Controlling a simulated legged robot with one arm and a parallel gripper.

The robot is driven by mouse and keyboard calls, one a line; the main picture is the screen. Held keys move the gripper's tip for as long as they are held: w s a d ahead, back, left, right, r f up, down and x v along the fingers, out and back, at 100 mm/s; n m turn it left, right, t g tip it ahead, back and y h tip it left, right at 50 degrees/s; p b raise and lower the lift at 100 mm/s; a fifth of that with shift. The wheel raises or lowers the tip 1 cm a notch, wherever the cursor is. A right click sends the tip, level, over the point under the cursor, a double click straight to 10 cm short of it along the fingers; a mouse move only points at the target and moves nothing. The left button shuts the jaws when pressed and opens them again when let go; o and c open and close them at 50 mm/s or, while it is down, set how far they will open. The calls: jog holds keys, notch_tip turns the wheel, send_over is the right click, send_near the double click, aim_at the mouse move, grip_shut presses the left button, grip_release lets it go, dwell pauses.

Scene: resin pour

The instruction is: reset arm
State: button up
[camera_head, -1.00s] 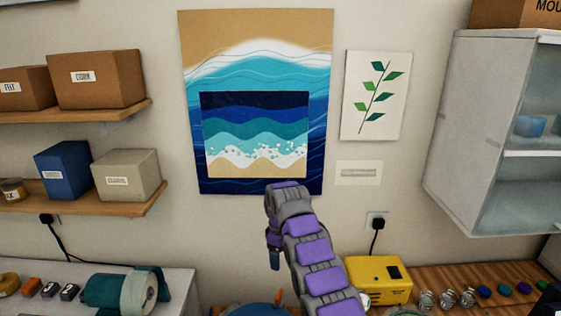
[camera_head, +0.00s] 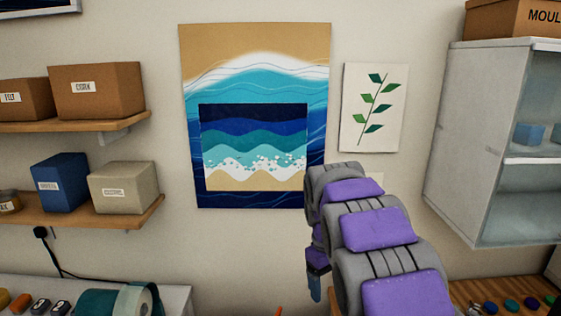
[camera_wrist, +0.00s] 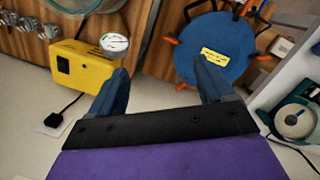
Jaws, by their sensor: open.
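My arm, purple and grey, rises from the lower right of the head view. My gripper (camera_wrist: 162,92) shows in the wrist view with its two blue fingers spread apart and nothing between them. In the head view its end (camera_head: 315,275) hangs below the wrist, in front of the wall, partly hidden by the arm. In the wrist view a round blue piece (camera_wrist: 212,48) with a yellow label lies beyond the right finger, and a yellow box (camera_wrist: 80,66) lies beyond the left finger. I cannot tell whether the fingers touch anything.
A wave painting (camera_head: 255,60) and a leaf print (camera_head: 372,105) hang on the wall. Shelves with boxes (camera_head: 95,90) are at left. A white cabinet (camera_head: 475,140) is at right. A teal tape roll (camera_head: 118,302) and small jars (camera_head: 475,306) are on the bench below.

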jog(key=s+d+f+m+b, duration=0.1)
jog(key=s+f+m, duration=0.2)
jog(key=s, duration=1.5)
jog(key=s+d+f+m+g+y+b, duration=0.1)
jog(key=s+f+m+b, duration=0.1)
jog(key=s, duration=1.7)
notch_tip(320, 180, down, 2)
jog(key=shift+d+m, duration=0.15)
jog(key=shift+m, duration=0.35)
